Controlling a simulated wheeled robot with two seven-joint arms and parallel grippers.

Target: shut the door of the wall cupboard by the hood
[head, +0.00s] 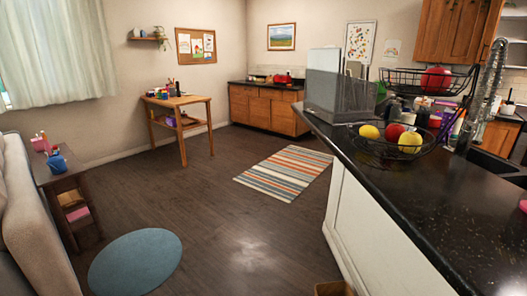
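A wooden wall cupboard (448,32) hangs at the top right of the head view, cut off by the upper edge. It is far off, beyond the black counter. I cannot tell whether its door is open. To its right, pale shelves (516,54) show at the picture's edge; I cannot tell whether they belong to an open cupboard. No hood can be made out. Neither of my grippers is in view.
A black counter (420,205) with a two-tier fruit basket (385,150), file holder (333,98) and tap (486,85) fills the right side. Open floor (215,190) with a striped rug (285,173) lies left of it. A small table (178,104) and sofa (28,220) stand further left.

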